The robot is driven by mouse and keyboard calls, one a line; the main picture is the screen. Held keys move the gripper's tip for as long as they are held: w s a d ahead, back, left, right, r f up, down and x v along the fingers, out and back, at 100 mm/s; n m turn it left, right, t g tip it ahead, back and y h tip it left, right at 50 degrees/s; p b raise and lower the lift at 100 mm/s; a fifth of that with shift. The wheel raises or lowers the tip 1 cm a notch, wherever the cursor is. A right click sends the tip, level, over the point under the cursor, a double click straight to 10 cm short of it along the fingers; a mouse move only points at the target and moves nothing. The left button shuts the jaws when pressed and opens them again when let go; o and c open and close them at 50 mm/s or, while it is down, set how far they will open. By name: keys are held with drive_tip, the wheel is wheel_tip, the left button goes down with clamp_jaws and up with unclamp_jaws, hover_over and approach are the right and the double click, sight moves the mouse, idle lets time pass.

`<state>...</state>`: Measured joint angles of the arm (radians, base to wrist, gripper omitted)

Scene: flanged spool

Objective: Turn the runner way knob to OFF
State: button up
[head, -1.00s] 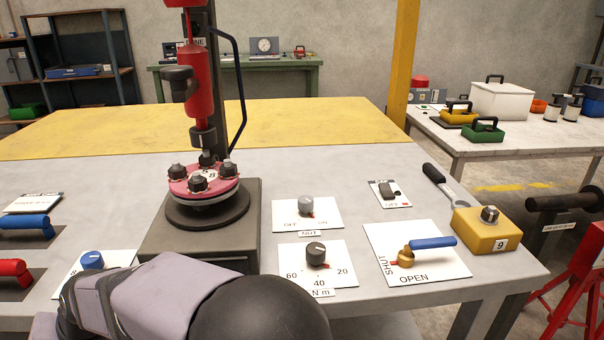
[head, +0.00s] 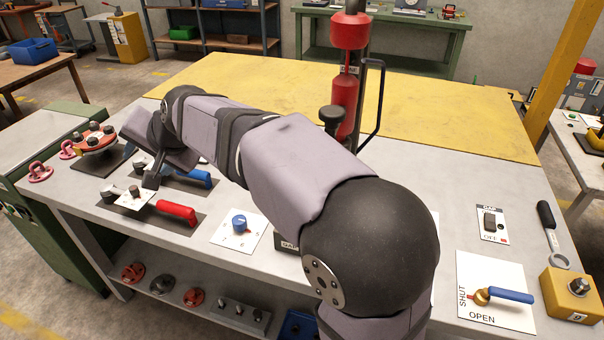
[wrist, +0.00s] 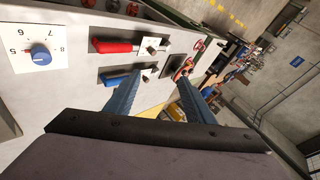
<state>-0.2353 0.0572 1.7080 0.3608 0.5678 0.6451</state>
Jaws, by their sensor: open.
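No label in view reads "runner way", so I cannot tell which knob it is. In the wrist view the red lever (wrist: 112,46) and a blue-handled lever (wrist: 116,78) lie near the fingers, each with a small white plate. My gripper (wrist: 158,78) is open and empty, its two fingers apart. In the head view my gripper (head: 152,180) is low over the left bench end, partly hidden by my wrist. The blue lever (head: 196,176) is partly behind it.
A blue numbered knob (head: 239,223) stands right of the red lever. A red flanged piece (head: 95,140) sits at the bench's left end. My arm hides the bench middle. A blue valve lever (head: 505,295) and a yellow block (head: 570,296) stand at the right.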

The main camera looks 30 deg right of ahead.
drive_tip(key=s+d+r+n+g+h+p, duration=0.3)
drive_tip(key=s+d+p, duration=0.3)
drive_tip(key=d, duration=0.4)
drive_tip(key=s+d+r+n+g+h+p, duration=0.2)
drive_tip(key=s+d+r+n+h+p, duration=0.15)
drive_tip(key=s+d+p, duration=0.45)
drive_tip(key=s+d+r+n+g+h+p, duration=0.3)
drive_tip(key=s+d+r+p, duration=0.1)
drive_tip(key=d, duration=0.7)
drive_tip(key=d+f+n+g+h, duration=0.1)
drive_tip(key=d+f+n+g, duration=0.2)
drive_tip(key=d, duration=0.6)
drive_tip(key=d+f+n+g+h, duration=0.1)
drive_tip(key=d+f+n, duration=0.4)
drive_tip(key=d, duration=0.5)
drive_tip(key=shift+d+f+n+t+y+b, duration=0.25)
drive_tip(key=shift+d+f+n+y+b, duration=0.95)
drive_tip(key=shift+f, duration=3.3)
drive_tip(key=shift+d+f+m+t+h+b, duration=0.3)
drive_tip(key=shift+d+f+b, duration=0.35)
drive_tip(key=shift+d+f, duration=2.7)
drive_tip(key=shift+d+f+n+t+y+b, duration=0.25)
drive_tip(key=shift+d+f+n+y+b, duration=0.45)
drive_tip(key=shift+f, duration=5)
drive_tip(key=shift+a+m, duration=0.25)
drive_tip(key=c, duration=1.1)
